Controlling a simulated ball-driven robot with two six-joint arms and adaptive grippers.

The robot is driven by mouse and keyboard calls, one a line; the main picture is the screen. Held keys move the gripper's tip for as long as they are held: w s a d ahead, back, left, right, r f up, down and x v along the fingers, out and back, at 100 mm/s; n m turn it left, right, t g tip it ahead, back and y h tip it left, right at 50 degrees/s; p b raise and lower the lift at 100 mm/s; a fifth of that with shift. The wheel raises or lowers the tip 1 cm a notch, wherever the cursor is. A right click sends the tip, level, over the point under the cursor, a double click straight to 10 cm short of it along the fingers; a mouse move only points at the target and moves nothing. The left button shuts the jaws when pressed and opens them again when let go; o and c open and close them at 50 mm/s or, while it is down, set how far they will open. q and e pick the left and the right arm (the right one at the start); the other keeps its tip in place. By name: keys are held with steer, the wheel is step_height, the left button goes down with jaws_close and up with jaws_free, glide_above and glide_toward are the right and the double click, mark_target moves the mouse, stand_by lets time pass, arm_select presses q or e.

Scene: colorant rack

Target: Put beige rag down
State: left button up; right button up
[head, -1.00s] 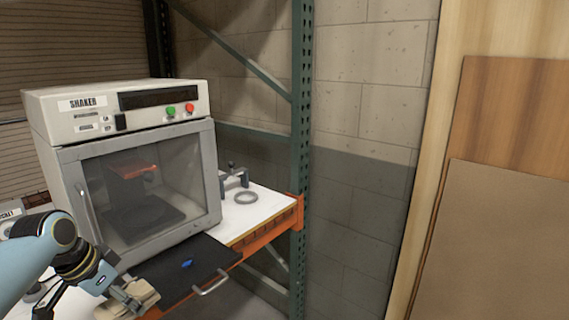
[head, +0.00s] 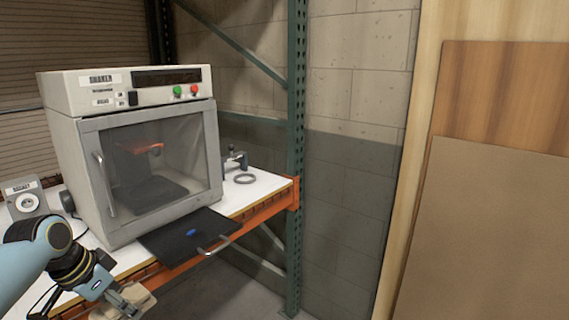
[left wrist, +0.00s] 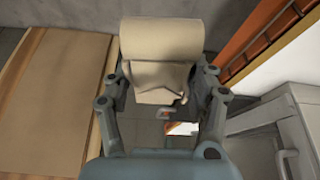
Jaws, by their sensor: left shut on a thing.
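The beige rag (head: 128,301) is at the bottom left of the head view, below the front edge of the shelf, partly cut off by the frame. My left gripper (head: 126,294) is shut on it. In the left wrist view the rag (left wrist: 160,42) hangs folded between the fingers of my left gripper (left wrist: 162,95), with the floor behind it. The rag appears clear of the shelf. My right gripper is not in view.
A shaker cabinet (head: 88,95) with a closed glass door stands on the white shelf (head: 262,188). A black tray (head: 165,241) with a blue spot and a metal handle juts out over the front edge. A clamp and a grey ring (head: 245,178) lie right of the shaker. A green rack post (head: 296,150) stands at the right.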

mark_target(125, 317)
arm_select(q)
steer(key=f+b, duration=0.2)
steer(key=f, duration=0.1)
steer(key=shift+s+f+b, duration=0.25)
steer(key=shift+b, duration=0.15)
step_height(125, 317, down, 18)
steer(key=b, duration=1.6)
steer(key=shift+s+r, duration=0.15)
steer(key=shift+r, duration=0.05)
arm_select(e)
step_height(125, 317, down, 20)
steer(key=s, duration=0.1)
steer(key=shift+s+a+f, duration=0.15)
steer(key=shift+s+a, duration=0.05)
